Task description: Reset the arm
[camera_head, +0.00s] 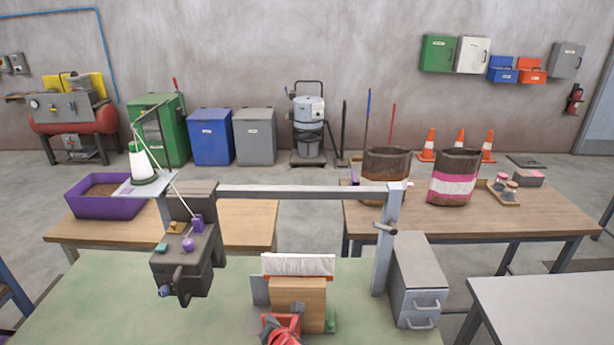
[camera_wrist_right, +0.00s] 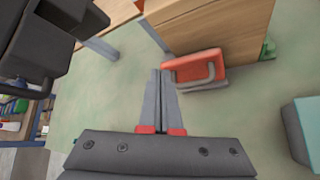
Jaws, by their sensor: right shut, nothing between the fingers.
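My right gripper (camera_head: 270,322) is low in the middle of the head view, in front of a wooden block (camera_head: 298,297) on the green bench (camera_head: 100,300). In the right wrist view its two grey fingers (camera_wrist_right: 160,75) lie together, shut, with nothing between them. A red part with a grey handle (camera_wrist_right: 200,72) is just right of the fingertips, against the wooden block (camera_wrist_right: 222,25); I cannot tell whether they touch it. The rest of my right arm is mostly out of view. My left gripper is not in view.
A white bag (camera_head: 298,265) stands upright at the block. A grey drawer unit (camera_head: 418,280) stands at right. The green bench top is bare at front left and front right.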

